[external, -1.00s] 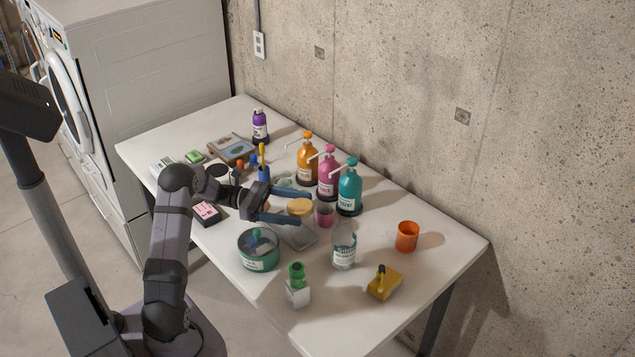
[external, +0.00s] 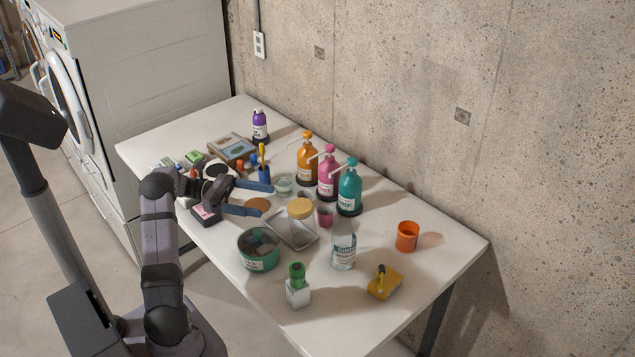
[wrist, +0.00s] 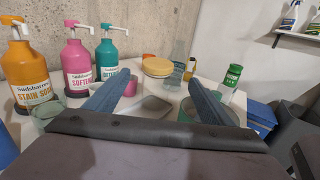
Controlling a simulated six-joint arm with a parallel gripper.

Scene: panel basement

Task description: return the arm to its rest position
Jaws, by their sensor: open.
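My gripper (external: 262,198) is open and empty, its two blue fingers spread above the left half of the white table (external: 383,327). The jar lid (wrist: 157,67) also shows beyond the fingers in the wrist view. My arm is bent, with its forearm over the table's left edge.
Orange (external: 307,161), pink (external: 328,175) and teal (external: 349,190) pump bottles stand along the wall side. A washer (external: 75,105) stands behind the table.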

